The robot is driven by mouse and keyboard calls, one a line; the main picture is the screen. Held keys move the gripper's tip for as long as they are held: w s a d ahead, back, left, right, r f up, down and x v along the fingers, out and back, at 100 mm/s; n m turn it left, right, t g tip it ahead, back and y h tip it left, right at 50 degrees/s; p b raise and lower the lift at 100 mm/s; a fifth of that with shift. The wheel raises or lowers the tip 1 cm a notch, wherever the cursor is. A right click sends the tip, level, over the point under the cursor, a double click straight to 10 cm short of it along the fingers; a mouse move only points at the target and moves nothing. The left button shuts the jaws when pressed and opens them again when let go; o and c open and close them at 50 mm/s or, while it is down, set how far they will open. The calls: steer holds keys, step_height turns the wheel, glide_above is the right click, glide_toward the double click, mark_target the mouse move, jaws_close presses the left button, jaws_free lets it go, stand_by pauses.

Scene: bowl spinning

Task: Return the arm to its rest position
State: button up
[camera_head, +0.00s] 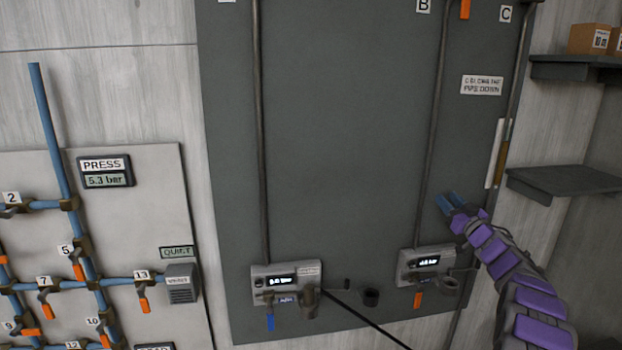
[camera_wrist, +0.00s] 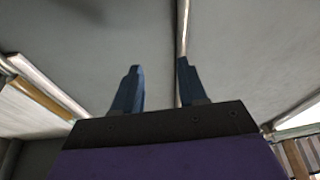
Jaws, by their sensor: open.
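My purple arm comes in from the lower right in the head view. My gripper (camera_head: 450,202) has two blue fingers and is in front of the dark grey panel (camera_head: 340,130), above the right-hand gauge box. In the wrist view my gripper (camera_wrist: 158,85) is open, its two blue fingers apart with nothing between them that it holds. A thin vertical pipe (camera_wrist: 183,25) shows behind the right finger. I cannot tell how far the fingertips are from the panel.
Two gauge boxes, left (camera_head: 286,280) and right (camera_head: 425,262), are mounted low on the panel. A ring holder (camera_head: 450,283) sits close below my arm. Shelves (camera_head: 565,181) jut out at right. A valve board (camera_head: 140,220) with blue pipes is at left. The panel's middle is clear.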

step_height(320, 180, up, 3)
steer(key=s+d+m+g+h, duration=0.1)
steer(key=s+d+m+h, duration=0.1)
steer(key=m+h, duration=0.4)
steer(key=s+a+f+m+g+h+b, duration=0.1)
steer(key=s+a+f+g+h, duration=0.25)
steer(key=s+a+g, duration=0.45)
steer(key=s+a+f+n+g+y, duration=0.1)
steer(key=s+a+f+g, duration=0.3)
steer(key=s, duration=1.5)
steer(key=s+a+f+n+g+y+b, duration=0.1)
steer(key=s+a+f+g, duration=0.3)
steer(key=s, duration=1.5)
steer(key=s+a+f+g+y, duration=0.1)
steer(key=s+a+f+g, duration=0.3)
steer(key=s+a+f, duration=0.6)
steer(key=s+a, duration=0.1)
steer(key=s, duration=0.8)
steer(key=shift+s+n+g+y, duration=0.15)
steer(key=shift+n+g+y, duration=0.2)
steer(key=shift+n+g, duration=0.05)
